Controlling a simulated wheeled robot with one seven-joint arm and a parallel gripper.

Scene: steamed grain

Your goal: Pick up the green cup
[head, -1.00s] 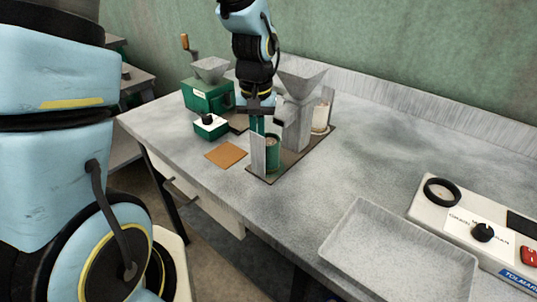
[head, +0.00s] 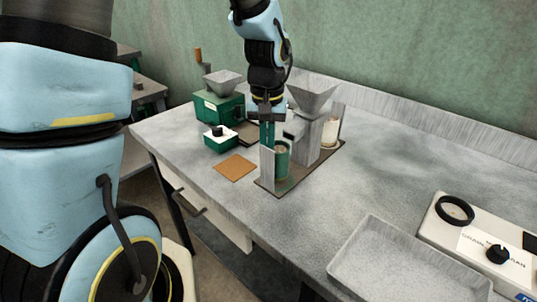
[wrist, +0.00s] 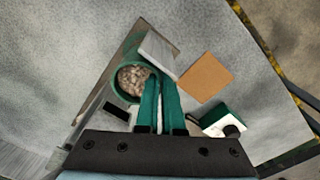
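The green cup (head: 282,160) stands upright on the dark base plate of the grey funnel stand, behind a thin upright metal plate. In the wrist view the cup (wrist: 116,84) is seen from above, filled with pale brown grain. My gripper (head: 267,143) is above and slightly left of the cup in the head view. In the wrist view my gripper's green fingers (wrist: 160,82) are close together, with only a narrow gap and nothing seen held. The left finger overlaps the cup's right rim in the picture; I cannot tell whether they touch.
The grey funnel stand (head: 313,128) rises just right of the cup, with a white container (head: 330,132) behind it. A green mill (head: 218,107), a green switch box (head: 221,140) and a brown square (head: 235,167) lie left. A grey tray (head: 400,262) is at front right. The middle of the table is clear.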

